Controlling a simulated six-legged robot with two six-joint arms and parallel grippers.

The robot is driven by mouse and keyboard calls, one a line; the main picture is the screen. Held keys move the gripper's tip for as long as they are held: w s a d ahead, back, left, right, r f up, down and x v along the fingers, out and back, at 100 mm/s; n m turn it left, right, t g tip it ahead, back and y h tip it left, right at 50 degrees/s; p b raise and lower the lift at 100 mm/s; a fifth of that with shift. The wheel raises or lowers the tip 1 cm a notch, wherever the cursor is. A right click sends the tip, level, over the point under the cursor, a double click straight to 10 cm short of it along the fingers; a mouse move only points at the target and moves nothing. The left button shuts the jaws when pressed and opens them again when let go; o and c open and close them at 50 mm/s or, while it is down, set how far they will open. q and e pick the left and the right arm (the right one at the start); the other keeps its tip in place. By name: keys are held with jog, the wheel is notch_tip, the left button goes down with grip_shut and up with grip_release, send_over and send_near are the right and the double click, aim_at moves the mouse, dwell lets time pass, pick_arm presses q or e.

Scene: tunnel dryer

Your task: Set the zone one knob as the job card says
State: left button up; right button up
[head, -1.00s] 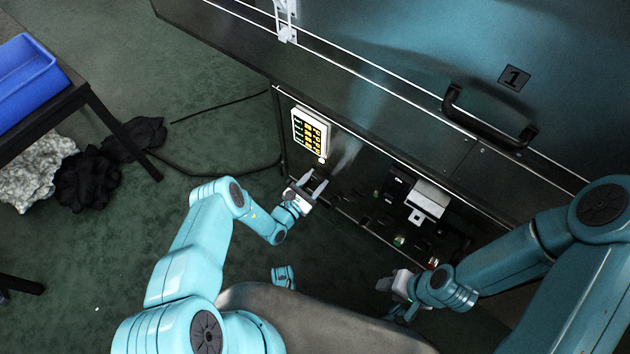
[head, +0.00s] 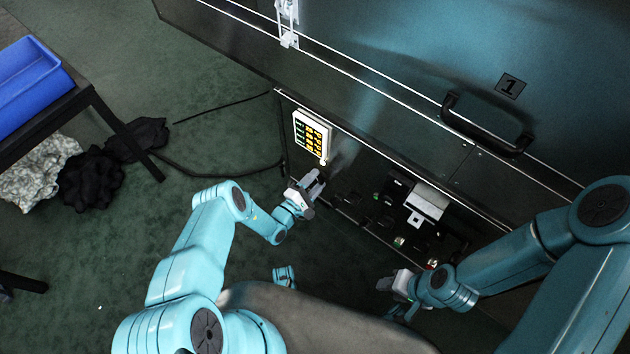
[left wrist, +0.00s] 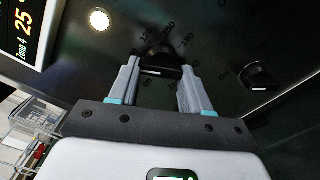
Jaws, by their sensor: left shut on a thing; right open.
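A black knob (left wrist: 160,66) with a printed number scale around it shows in the left wrist view, on the dark panel. My left gripper (head: 315,182) is at this panel in the head view. In the left wrist view its two fingers (left wrist: 161,84) are on either side of the knob, shut on it. The gripper hides the knob in the head view. My right gripper (head: 389,298) is open and empty, low in front of the panel. I cannot make out a job card's text or which zone this knob serves.
A display (head: 312,136) with green and yellow text hangs above the knob; its "Zone 4" line reads 25 in the left wrist view (left wrist: 22,20). A lit white lamp (left wrist: 99,18) and a second knob (left wrist: 262,77) flank the held knob. A white box (head: 427,201) is further right.

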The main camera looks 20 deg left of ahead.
pick_arm(q)
jog(key=shift+m, duration=0.6)
jog(key=o, duration=1.1)
jog(key=shift+c, duration=0.2)
jog(key=p+v, duration=0.3)
jog(key=v, duration=1.3)
jog(key=shift+s+p, duration=0.2)
jog(key=shift+p, duration=0.15)
